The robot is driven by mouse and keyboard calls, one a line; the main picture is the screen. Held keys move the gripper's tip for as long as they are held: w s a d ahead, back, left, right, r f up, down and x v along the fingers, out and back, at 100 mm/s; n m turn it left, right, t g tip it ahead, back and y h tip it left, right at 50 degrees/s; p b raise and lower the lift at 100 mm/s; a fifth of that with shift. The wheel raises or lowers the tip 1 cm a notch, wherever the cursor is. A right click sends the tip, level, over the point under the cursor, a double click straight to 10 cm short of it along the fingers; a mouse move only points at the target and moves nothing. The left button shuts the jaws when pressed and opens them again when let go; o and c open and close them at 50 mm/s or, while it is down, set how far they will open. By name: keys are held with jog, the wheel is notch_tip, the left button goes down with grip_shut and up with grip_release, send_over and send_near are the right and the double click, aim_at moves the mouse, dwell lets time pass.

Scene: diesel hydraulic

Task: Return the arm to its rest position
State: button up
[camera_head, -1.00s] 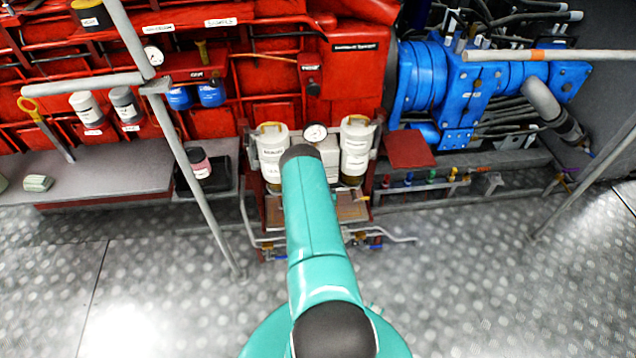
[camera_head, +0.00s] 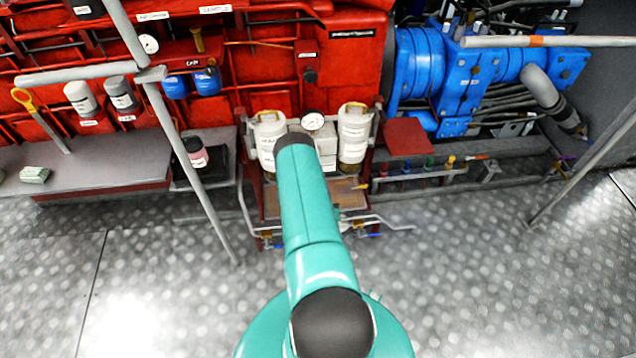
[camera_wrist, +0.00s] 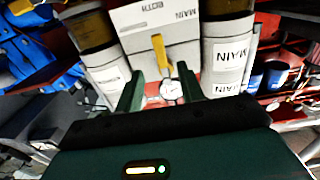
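My teal arm reaches forward from the bottom of the head view toward a filter stand. It hides my gripper there. In the wrist view, my gripper (camera_wrist: 162,92) has its two dark green fingers apart. A round gauge (camera_wrist: 171,89) and a yellow lever (camera_wrist: 161,52) show in the gap between them. They seem to lie beyond the fingertips, and I see nothing clearly held. A white box (camera_wrist: 155,22) marked BOTH is behind the lever. White canisters (camera_wrist: 227,50) marked MAIN flank it. In the head view, the gauge (camera_head: 312,121) sits between the two canisters (camera_head: 354,135).
A red engine (camera_head: 340,70) and blue machinery (camera_head: 425,70) stand behind the stand. A grey railing post (camera_head: 190,170) rises left of my arm, and another rail (camera_head: 585,165) is at the right. A grey bench (camera_head: 90,165) is at the left. The metal floor (camera_head: 460,270) is open.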

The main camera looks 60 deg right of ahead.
jog(key=shift+v, duration=1.2)
jog(key=shift+s+a, duration=0.1)
